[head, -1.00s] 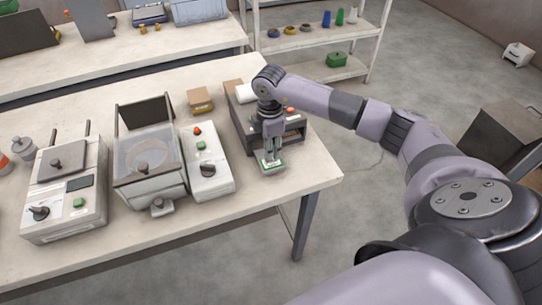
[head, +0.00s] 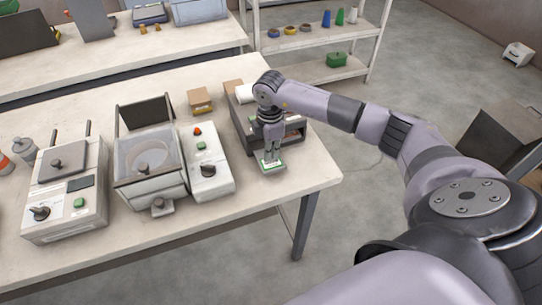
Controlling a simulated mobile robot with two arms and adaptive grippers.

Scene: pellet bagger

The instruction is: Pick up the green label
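The green label (head: 272,167) is a small flat piece with a green edge and a pale middle. It lies at the front of the dark label machine (head: 293,130), near the table's right end. My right gripper (head: 271,158) points down with its fingertips at the label, and its fingers look close together. The fingers hide part of the label, and I cannot tell whether they grip it. My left gripper is not in view.
A white control box (head: 208,176) with red and green buttons stands left of the label machine. Further left are a hopper scale (head: 148,165) and another machine (head: 68,190). A cardboard box (head: 200,101) sits behind. The table's front right corner is clear.

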